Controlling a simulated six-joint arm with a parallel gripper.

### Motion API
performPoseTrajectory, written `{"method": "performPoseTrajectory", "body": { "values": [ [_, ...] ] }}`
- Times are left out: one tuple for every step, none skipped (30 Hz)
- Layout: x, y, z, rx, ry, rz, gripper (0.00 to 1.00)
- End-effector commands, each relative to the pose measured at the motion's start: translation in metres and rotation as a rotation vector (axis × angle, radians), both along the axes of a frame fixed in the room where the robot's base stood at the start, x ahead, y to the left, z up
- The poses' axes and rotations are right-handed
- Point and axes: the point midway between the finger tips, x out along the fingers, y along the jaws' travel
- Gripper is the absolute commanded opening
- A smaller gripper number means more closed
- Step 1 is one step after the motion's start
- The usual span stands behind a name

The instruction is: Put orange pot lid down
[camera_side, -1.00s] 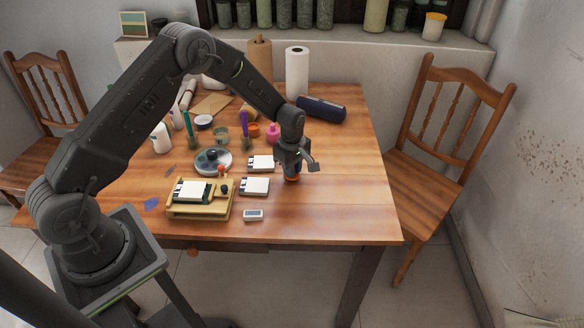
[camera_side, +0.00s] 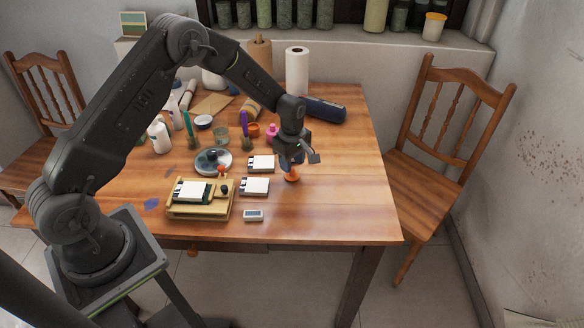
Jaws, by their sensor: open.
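The orange pot lid (camera_side: 292,177) rests on the wooden table, right of the white cards. My gripper (camera_side: 293,163) is open just above it, pointing down. The fingertips are close to the top of the lid, and I cannot tell whether they touch it. An orange pot (camera_side: 253,130) stands farther back on the table, left of my gripper.
White cards (camera_side: 261,164) lie left of the lid. A wooden tray (camera_side: 200,212), a small white device (camera_side: 253,215) and a round grey dish (camera_side: 213,161) are nearby. A pink bottle (camera_side: 272,131) stands behind. The table's right side is clear.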

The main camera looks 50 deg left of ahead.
Motion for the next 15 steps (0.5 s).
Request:
{"method": "performPoseTrajectory", "body": {
  "values": [
    [0.001,0.0,0.013,0.001,-0.005,0.0,0.43],
    [0.001,0.0,0.019,0.001,-0.005,0.0,0.43],
    [0.001,0.0,0.028,0.001,-0.005,0.0,0.43],
    [0.0,0.0,0.035,0.001,-0.005,0.0,0.43],
    [0.0,0.0,0.041,0.001,-0.004,0.0,0.43],
    [0.001,0.0,0.049,0.001,-0.005,0.0,0.43],
    [0.0,0.0,0.055,0.0,-0.004,0.0,0.43],
    [0.0,0.0,0.061,0.001,-0.004,0.0,0.43],
    [0.0,0.0,0.067,0.0,-0.003,0.0,0.43],
    [0.0,0.0,0.072,0.0,-0.003,0.0,0.43],
    [0.0,0.0,0.076,0.0,-0.003,0.0,0.43],
    [0.0,0.0,0.08,0.0,-0.002,0.0,0.43],
    [0.0,0.0,0.083,0.0,-0.001,0.0,0.43],
    [0.0,0.0,0.086,0.0,-0.001,0.0,0.43],
    [0.0,0.0,0.089,0.0,-0.002,0.0,0.43]
  ]
}}
